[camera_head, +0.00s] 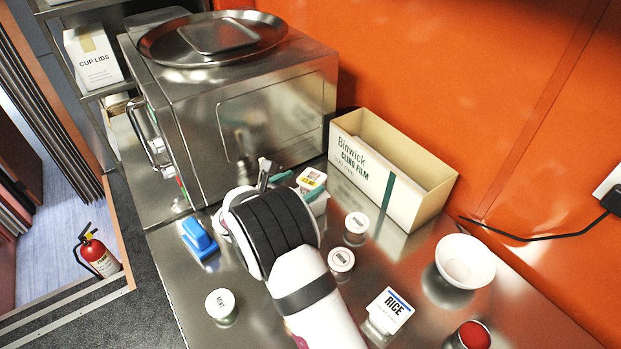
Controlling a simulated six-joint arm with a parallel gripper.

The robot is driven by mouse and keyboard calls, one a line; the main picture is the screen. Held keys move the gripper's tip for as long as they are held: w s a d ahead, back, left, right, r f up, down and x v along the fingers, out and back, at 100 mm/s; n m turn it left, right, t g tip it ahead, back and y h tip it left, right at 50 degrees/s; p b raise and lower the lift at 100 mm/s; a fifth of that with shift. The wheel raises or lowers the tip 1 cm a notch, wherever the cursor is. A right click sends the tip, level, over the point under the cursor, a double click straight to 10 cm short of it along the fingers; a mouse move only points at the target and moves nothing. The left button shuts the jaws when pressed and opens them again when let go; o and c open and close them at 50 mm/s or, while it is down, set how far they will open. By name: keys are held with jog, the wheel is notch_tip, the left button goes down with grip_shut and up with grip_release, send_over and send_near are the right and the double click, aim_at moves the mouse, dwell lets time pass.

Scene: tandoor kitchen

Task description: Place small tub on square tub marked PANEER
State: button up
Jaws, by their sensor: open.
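A square tub (312,179) with a white lid and a small coloured label stands beyond my wrist, by the cling film box. Its lettering is too small to read, so I cannot tell if it is the PANEER tub. Another square tub (388,312), marked RICE, stands at the lower right. Small round tubs with pale lids stand at the middle (357,224), just nearer (341,261), and at the lower left (221,304). My gripper (268,176) is open near the oven front, left of the far square tub; my wrist hides much of it.
A steel oven (235,120) carrying round and rectangular trays stands behind. The open cling film box (385,180) is along the orange wall. A blue object (198,238), white bowl (466,261) and red-topped item (474,335) stand on the steel counter (265,320).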

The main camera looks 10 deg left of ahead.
jog(key=v, duration=0.7)
jog(key=s+d+r+m+g+h, duration=0.1)
jog(key=s+d+r+m+g, duration=0.2)
jog(key=d+m, duration=0.4)
jog(key=s+d+r+m+g+h, duration=0.1)
jog(key=s+d+r+m+g, duration=0.15)
jog(key=s+d+m, duration=0.45)
jog(key=s+d+r+m+g+h, duration=0.15)
jog(key=d+m+g, duration=0.25)
jog(key=d, duration=0.6)
jog(key=s+d+m+g+y, duration=0.3)
jog(key=s+m, duration=0.4)
jog(key=s, duration=0.3)
jog(key=s+a+m+y, duration=0.5)
jog(key=s+m+y, duration=0.2)
jog(key=s+m, duration=0.5)
